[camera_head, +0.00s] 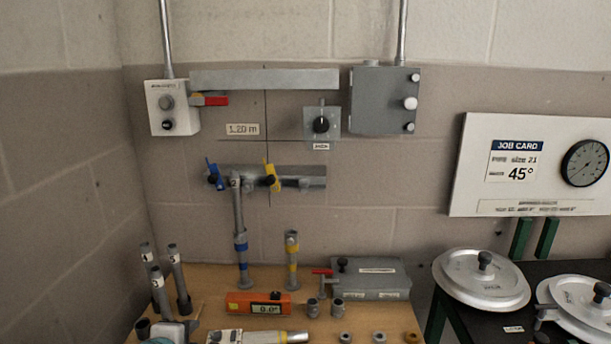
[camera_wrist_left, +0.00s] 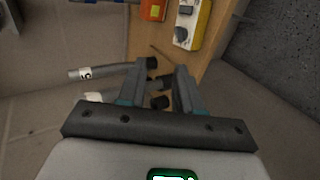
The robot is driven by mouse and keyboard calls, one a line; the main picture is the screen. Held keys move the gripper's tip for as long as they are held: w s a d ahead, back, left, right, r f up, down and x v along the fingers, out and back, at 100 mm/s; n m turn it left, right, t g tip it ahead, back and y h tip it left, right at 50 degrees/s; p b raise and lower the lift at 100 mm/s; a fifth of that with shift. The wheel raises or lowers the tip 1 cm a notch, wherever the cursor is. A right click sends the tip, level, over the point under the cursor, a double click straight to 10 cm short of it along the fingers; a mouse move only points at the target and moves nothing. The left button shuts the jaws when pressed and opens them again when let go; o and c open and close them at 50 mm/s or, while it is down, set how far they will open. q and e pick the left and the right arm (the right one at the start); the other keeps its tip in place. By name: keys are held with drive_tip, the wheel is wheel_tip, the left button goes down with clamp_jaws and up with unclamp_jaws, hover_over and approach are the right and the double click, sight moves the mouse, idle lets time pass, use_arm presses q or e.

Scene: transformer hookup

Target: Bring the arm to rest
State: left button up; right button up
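My left gripper (camera_wrist_left: 166,78) is open in the left wrist view. Its two grey fingers are apart, and nothing is clearly held between them. Grey conduit pieces with dark ends lie beyond the fingers in that view, one of them a numbered pipe (camera_wrist_left: 100,71). I cannot tell how far they are from the fingers. In the head view, a white and teal part at the bottom left edge (camera_head: 172,331) may be my left arm, mostly cut off. My right gripper is in neither view.
Numbered pipes (camera_head: 178,280) stand at the workbench's left. A blue-banded pipe (camera_head: 241,240) rises to the wall manifold (camera_head: 312,174). A yellow-banded pipe (camera_head: 291,262), an orange level (camera_head: 245,304) and a grey case (camera_head: 372,279) are also there. Lidded pots (camera_head: 480,283) stand right.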

use_arm(q)
drive_tip(key=s+d+f+m+g+p, duration=0.1)
drive_tip(key=s+f+m+g, duration=0.15)
drive_tip(key=f, duration=0.35)
drive_tip(key=s+d+f+m+g+h+p, duration=0.1)
drive_tip(key=s+f+g, duration=0.1)
drive_tip(key=s+f, duration=0.35)
drive_tip(key=s+d+f+m+g+p, duration=0.1)
drive_tip(key=f+m+g+p, duration=0.1)
drive_tip(key=f, duration=0.6)
drive_tip(key=s+d+f+m+g+h, duration=0.1)
drive_tip(key=s+d+f+m, duration=0.1)
drive_tip(key=s, duration=0.3)
drive_tip(key=s+d+f+m+g, duration=0.2)
drive_tip(key=s+f+m, duration=0.1)
drive_tip(key=s+m, duration=0.2)
drive_tip(key=s+d+f+m+g+h+p, duration=0.1)
drive_tip(key=s+d+f+m, duration=0.2)
drive_tip(key=s, duration=0.4)
drive_tip(key=shift+f+h, duration=0.25)
drive_tip(key=shift+h, duration=0.05)
